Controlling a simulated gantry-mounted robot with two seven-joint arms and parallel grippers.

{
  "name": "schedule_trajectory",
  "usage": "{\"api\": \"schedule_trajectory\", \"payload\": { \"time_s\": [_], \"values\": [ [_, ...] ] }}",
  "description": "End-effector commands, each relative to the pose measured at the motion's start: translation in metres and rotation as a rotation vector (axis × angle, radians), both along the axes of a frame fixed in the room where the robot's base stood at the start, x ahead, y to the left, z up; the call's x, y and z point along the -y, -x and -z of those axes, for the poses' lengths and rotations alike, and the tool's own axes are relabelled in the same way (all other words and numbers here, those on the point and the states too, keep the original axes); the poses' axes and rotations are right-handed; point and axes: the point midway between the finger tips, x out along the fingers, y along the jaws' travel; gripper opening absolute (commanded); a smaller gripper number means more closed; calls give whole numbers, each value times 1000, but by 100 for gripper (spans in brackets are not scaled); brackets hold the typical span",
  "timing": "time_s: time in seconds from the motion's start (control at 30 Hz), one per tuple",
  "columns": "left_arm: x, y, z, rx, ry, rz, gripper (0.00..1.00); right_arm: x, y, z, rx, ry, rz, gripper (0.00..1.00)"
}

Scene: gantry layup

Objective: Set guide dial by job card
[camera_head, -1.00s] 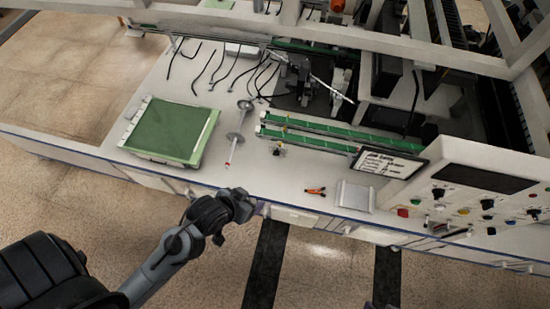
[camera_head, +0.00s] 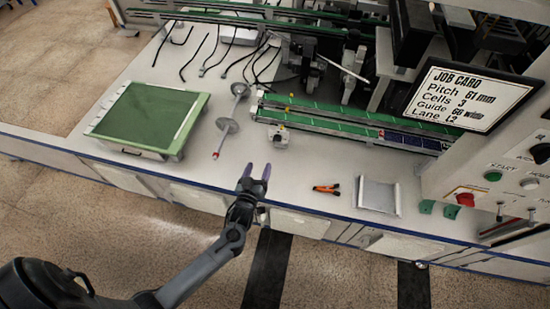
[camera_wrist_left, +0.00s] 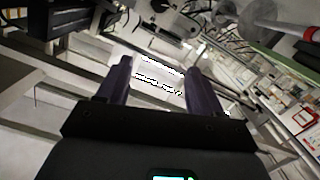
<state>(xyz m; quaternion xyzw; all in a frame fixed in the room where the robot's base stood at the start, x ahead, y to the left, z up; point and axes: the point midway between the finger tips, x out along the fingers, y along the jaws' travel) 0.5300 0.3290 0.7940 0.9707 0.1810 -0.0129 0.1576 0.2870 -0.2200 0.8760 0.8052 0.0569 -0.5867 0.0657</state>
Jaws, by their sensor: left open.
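The job card (camera_head: 471,95) is a framed sign at the right. It reads Pitch 61 mm, Cells 3, a Guide line that looks like 60 wide, and Lane L2. A small pale block with a round knob (camera_head: 279,137) stands in front of the green rails; I cannot tell for sure that it is the guide dial. It seems to show at the top of the left wrist view (camera_wrist_left: 168,12). My left gripper (camera_head: 257,170) is open and empty, at the bench's front edge, nearer than the block and apart from it. Its two fingers also show in the wrist view (camera_wrist_left: 158,68). My right gripper is out of view.
A green-topped tray (camera_head: 145,116) lies at the left, beside a spindle with grey discs (camera_head: 229,126). Orange-handled pliers (camera_head: 327,189) and a flat metal plate (camera_head: 377,195) lie at the front. A control panel (camera_head: 510,172) with buttons stands right. Green rails (camera_head: 330,122) run behind.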

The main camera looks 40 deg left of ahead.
Motion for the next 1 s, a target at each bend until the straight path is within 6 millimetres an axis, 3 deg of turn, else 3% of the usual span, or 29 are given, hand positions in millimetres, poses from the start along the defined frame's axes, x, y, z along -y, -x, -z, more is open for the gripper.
{"api": "schedule_trajectory", "payload": {
  "time_s": [0.03,0.1,0.3,0.67,1.0],
  "values": [
    [-1,-9,32,5,1,-6,66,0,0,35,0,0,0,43],
    [0,-20,46,15,2,-9,66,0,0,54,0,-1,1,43],
    [2,-45,57,66,9,-10,66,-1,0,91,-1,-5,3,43],
    [-2,-70,55,95,9,-9,66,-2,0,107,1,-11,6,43],
    [-21,-120,56,94,8,-8,66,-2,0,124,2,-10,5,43]
  ]
}}
